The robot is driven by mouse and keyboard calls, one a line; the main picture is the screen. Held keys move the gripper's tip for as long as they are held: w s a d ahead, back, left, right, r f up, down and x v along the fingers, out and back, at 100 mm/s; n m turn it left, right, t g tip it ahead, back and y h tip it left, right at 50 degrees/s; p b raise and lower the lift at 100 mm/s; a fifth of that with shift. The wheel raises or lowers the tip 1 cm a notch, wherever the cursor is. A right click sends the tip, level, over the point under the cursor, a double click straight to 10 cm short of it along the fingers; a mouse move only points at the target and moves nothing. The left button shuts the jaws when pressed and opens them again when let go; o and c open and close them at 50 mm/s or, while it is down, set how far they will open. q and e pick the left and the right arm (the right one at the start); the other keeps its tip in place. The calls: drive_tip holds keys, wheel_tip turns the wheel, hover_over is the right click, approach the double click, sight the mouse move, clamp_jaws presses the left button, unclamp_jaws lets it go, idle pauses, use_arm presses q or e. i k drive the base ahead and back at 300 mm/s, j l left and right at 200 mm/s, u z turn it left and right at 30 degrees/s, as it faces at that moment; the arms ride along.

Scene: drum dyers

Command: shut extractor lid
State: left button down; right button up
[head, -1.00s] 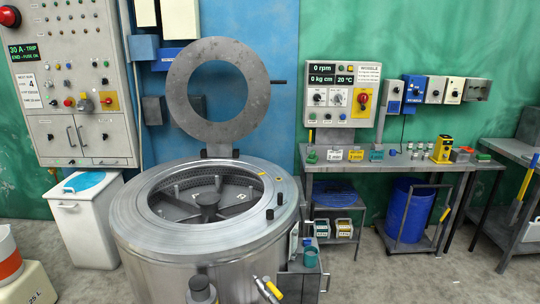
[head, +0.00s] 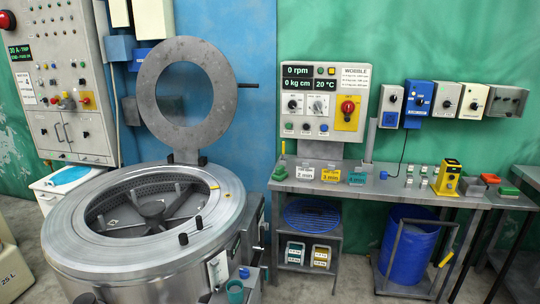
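The extractor (head: 75,229) is a round steel drum at the lower left of the head view. Its ring-shaped lid (head: 215,125) stands open, upright on a hinge at the back of the rim. A dark handle (head: 247,84) sticks out from the lid's right edge. The basket inside (head: 152,206) is uncovered, with a spoked hub in it. Neither of my grippers shows in the head view.
A control panel (head: 297,72) reading 0 rpm stands behind a workbench (head: 400,193) on the right. A blue barrel (head: 410,250) stands under the bench. A white bin (head: 55,185) is left of the extractor. Floor shows in front of the bench.

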sight(187, 143)
drive_tip(key=i+l, duration=0.4)
drive_tip(key=i+l+u, duration=0.15)
drive_tip(key=i+l, duration=0.7)
drive_tip(key=l, duration=0.2)
drive_tip(key=i+l+u, duration=0.1)
drive_tip(key=i+l, duration=0.3)
drive_tip(key=l, duration=0.1)
